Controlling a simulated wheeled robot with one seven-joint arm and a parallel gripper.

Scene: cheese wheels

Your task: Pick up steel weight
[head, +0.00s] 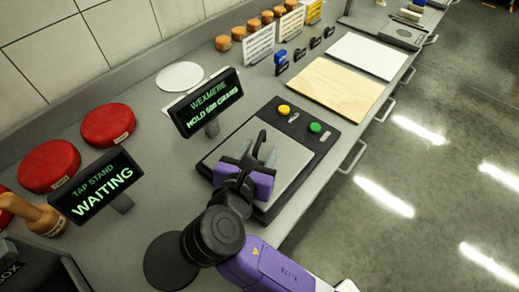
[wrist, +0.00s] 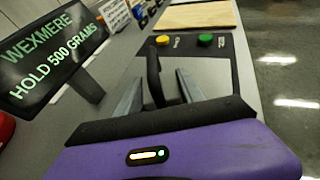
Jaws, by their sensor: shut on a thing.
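My gripper (wrist: 160,88) is over the scale plate (head: 297,165), its two grey fingers pointing down and away. The fingers are shut on a narrow dark upright piece (wrist: 153,72), which looks like the handle of the steel weight. The rest of the weight is hidden behind the fingers and the purple gripper body. Whether its base touches the plate cannot be told. In the head view my gripper (head: 258,155) covers the near left part of the plate.
The scale display (head: 207,102) reads "WEXMERE HOLD 500 GRAMS". The scale has a yellow button (head: 284,110) and a green button (head: 315,127). A second display (head: 97,187) reads "TAP STAND WAITING". Red cheese wheels (head: 108,125) lie left; a wooden board (head: 335,87) lies beyond the scale.

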